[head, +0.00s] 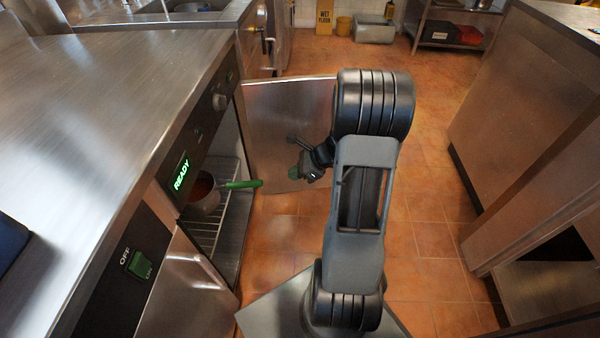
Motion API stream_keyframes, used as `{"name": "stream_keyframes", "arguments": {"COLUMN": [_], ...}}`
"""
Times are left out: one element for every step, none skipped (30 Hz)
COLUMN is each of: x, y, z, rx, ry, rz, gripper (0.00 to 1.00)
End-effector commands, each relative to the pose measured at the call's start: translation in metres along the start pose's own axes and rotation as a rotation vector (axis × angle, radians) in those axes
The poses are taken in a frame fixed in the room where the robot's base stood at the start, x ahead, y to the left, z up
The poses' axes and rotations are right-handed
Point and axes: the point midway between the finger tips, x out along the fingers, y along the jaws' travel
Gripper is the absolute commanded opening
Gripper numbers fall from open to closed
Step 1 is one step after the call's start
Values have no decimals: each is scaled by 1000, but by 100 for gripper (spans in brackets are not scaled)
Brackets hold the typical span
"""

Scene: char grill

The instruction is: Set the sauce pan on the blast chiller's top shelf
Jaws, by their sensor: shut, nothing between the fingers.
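The sauce pan (204,197), with reddish sauce and a green handle (242,184), sits on a wire shelf (218,214) inside the open blast chiller, at the left of the head view. Its handle sticks out of the opening to the right. The chiller's front panel (181,174) reads READY and hides part of the pan. The steel door (287,112) stands swung open behind my arm. My gripper (294,155) is shut and empty, in front of the door, to the right of and apart from the handle.
A steel counter (110,90) covers the chiller at left, with a green OFF/ON switch (139,264) on its front. Another steel cabinet (520,110) stands at right. The tiled floor (435,170) between is clear. A wet floor sign (324,17) stands far back.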

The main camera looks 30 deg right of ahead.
Motion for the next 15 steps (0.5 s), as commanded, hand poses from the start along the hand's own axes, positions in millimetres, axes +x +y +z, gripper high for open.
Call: {"name": "stream_keyframes", "arguments": {"x": [14,20,28,33,38,45,50,54,58,60,62,66,68,70,72], "y": [1,1,1,1,1,1,1,1,1,0,0,1,1,1,0], "z": [-3,-3,-3,-3,-3,-3,-2,-3,3,6,10,13,15,18,20], "rx": [-2,-1,-2,-2,-2,-3,-2,-2,-6,-7,-7,-5,-5,-5,-5], "ry": [0,0,0,1,1,1,0,1,1,1,1,1,0,1,1], "rz": [4,4,5,4,4,5,4,4,3,2,2,2,2,2,2], "gripper": [0,0,0,0,0,0,0,0,0,0,0,0,0,0,0]}}
